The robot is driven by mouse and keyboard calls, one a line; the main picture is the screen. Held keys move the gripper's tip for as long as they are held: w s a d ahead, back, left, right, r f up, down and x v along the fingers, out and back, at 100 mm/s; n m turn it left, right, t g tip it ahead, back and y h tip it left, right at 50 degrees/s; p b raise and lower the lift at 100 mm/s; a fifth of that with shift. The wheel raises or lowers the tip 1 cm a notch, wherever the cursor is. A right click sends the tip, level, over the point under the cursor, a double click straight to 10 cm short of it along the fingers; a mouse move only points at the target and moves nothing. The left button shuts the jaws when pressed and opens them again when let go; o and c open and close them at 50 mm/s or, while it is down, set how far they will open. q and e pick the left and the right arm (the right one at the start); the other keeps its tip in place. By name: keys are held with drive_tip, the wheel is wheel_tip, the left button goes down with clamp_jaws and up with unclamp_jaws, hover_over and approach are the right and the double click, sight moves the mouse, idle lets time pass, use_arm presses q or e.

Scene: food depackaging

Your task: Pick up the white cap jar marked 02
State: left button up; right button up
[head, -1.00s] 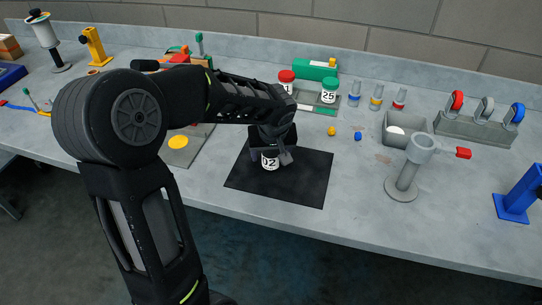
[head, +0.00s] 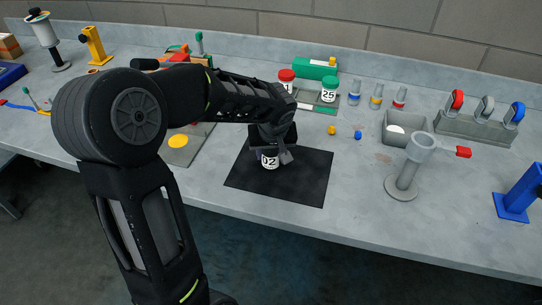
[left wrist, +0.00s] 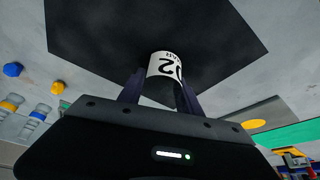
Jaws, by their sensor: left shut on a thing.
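The jar marked 02 (head: 269,162) stands on the black mat (head: 300,178); its white side and number show below my left gripper (head: 271,150). In the left wrist view the jar (left wrist: 165,65) sits between the two fingers of my left gripper (left wrist: 161,88), with its number upside down. The gripper is shut on the jar from above. The jar's cap is hidden by the gripper. I cannot tell whether the jar's base touches the mat. My right gripper is not in view.
Behind the mat are a red-capped jar (head: 286,76) and a green-capped jar marked 25 (head: 329,90). Small bottles (head: 376,95), a grey bin (head: 396,132) and a grey stand (head: 403,180) are to the right. The mat's right half is clear.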

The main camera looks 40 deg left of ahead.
use_arm(q)
clamp_jaws()
wheel_tip(320, 180, up, 10)
drive_tip(key=b, duration=0.1)
drive_tip(key=shift+b, duration=0.3)
idle(0.6)
